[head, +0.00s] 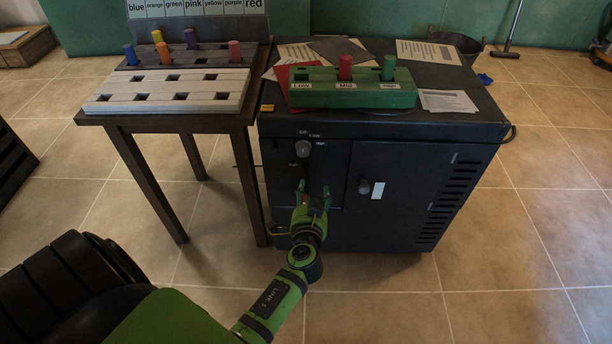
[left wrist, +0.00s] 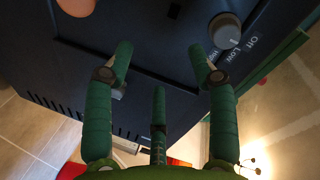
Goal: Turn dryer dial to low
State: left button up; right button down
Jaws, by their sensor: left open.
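The dryer (head: 400,170) is a dark cabinet in the middle of the head view. Its round grey dial (head: 303,148) sits high on the left of the front, with small labels around it. In the left wrist view the dial (left wrist: 225,30) is at upper right, near "Off" and "Low" labels; I cannot tell its setting for sure. My green left gripper (head: 313,190) is open and empty in front of the dryer, below the dial. In the left wrist view the gripper (left wrist: 160,62) has its fingers spread, with the dial beyond the right finger, apart from it. My right gripper is not seen.
A green block (head: 330,98) with red and green pegs and several papers lie on the dryer top. A dark table (head: 190,122) with a pale slotted block (head: 165,105) stands close on the left. Open tiled floor (head: 500,300) lies at front right.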

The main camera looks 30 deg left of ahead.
aim_at(304, 152)
pick_arm(q)
jog(key=w+a+r+y, duration=0.1)
jog(key=a+r, duration=0.1)
jog(key=w+a+r+t, duration=0.1)
jog(key=w+r, duration=0.1)
jog(key=w+a+r+n+y, duration=0.1)
jog(key=w+a+r, duration=0.1)
jog(key=shift+w+a+r+t+y+b, duration=0.2)
jog(key=shift+a+t+y+b, duration=0.1)
jog(key=shift+a+b, duration=0.1)
jog(key=shift+w+a, duration=0.35)
jog(key=shift+w, duration=0.2)
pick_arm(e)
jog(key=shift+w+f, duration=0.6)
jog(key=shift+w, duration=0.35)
pick_arm(q)
jog(key=c, duration=1.1)
